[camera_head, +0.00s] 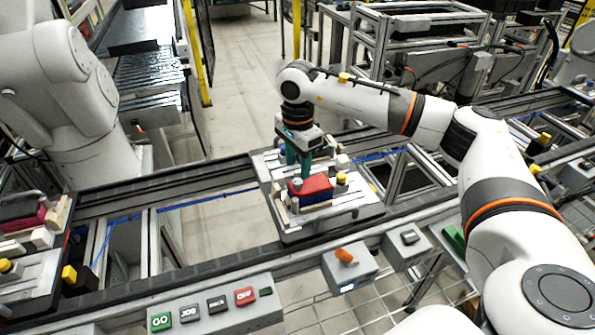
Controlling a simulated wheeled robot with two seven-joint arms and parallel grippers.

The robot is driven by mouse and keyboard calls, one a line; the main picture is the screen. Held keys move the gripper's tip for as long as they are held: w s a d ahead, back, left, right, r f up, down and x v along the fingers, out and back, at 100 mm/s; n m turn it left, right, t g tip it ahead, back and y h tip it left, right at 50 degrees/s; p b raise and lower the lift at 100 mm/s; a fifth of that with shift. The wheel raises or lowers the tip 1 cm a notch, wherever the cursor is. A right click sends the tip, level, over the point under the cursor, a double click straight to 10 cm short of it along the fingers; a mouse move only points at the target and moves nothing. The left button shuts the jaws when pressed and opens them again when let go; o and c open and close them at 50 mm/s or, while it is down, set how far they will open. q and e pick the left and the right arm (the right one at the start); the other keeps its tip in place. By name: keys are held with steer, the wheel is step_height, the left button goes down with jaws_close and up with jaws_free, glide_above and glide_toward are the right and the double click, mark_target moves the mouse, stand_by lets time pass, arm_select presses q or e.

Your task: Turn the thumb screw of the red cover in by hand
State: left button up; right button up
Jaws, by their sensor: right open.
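The red cover (318,188) lies on the pallet fixture (292,233) on the conveyor, near the middle of the head view. A grey knob (296,184) stands at the cover's left end, and a yellow knob (342,179) stands at its right end. I cannot tell for certain which one is the thumb screw. My right gripper (299,164) points down with green fingers over the back left part of the cover, close to the grey knob. It is open, and I see nothing held in it. Whether the fingertips touch anything is too small to tell. My left gripper is not in view.
A panel with GO (160,321), JOG and OFF (245,297) buttons stands in front of the conveyor. A box with an orange switch (345,256) is to its right. Another pallet (30,270) with a dark red part sits at the left edge. Conveyor rails run around the fixture.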

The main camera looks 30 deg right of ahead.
mark_target(298, 181)
steer(key=shift+f+p, duration=0.45)
steer(key=shift+f, duration=1.8)
steer(key=shift+c, duration=0.3)
jaws_close()
